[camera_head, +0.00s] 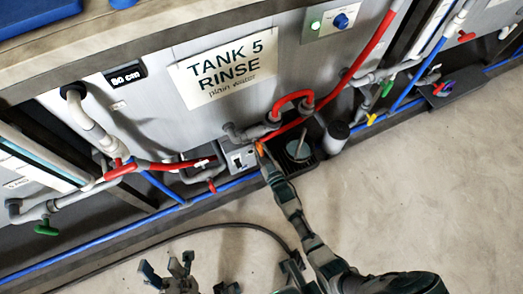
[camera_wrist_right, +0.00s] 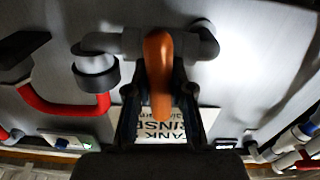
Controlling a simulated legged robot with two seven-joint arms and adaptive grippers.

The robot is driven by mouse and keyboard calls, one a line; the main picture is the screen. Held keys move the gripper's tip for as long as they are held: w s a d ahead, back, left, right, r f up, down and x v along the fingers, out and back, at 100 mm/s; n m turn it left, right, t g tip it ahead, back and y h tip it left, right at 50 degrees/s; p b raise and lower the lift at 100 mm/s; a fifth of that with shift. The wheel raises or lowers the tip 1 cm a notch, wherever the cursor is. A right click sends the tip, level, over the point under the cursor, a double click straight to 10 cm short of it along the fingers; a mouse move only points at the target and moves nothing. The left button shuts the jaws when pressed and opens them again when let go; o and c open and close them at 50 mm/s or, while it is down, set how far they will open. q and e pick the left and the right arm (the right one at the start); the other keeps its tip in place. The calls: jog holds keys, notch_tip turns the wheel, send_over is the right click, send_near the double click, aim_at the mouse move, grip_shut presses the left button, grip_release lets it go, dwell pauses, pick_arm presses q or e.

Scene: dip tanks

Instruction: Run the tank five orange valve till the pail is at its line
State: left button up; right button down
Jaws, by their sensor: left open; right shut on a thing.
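The orange valve handle (camera_head: 260,148) is on a grey pipe low on the tank five front, under the sign "TANK 5 RINSE plain water" (camera_head: 226,68). My right gripper (camera_head: 264,160) is shut on it. In the right wrist view the orange handle (camera_wrist_right: 158,70) stands between the two fingers of my right gripper (camera_wrist_right: 160,100). What looks like the pail (camera_head: 301,151), a dark round vessel, sits in a dark tray just right of the valve. Its fill line and water level are too small to tell. My left gripper (camera_head: 178,272) is open and empty above the floor.
A grey canister with a dark top (camera_head: 335,136) stands right of the pail. Red pipes (camera_head: 372,50) and a blue pipe (camera_head: 100,235) run along the tanks. A control panel with a green light (camera_head: 331,20) is above. A dark cable (camera_head: 190,232) crosses the otherwise clear floor.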

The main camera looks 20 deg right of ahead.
jog(key=shift+s+f+m, duration=0.2)
jog(key=shift+f+m, duration=0.3)
jog(key=shift+m, duration=0.2)
jog(key=shift+f, duration=0.1)
jog(key=c, duration=1.1)
grip_release()
jog(key=shift+o, duration=0.5)
jog(key=shift+w+r, duration=0.1)
jog(key=shift+r, duration=0.15)
jog(key=s, duration=1.2)
jog(key=shift+d, duration=0.2)
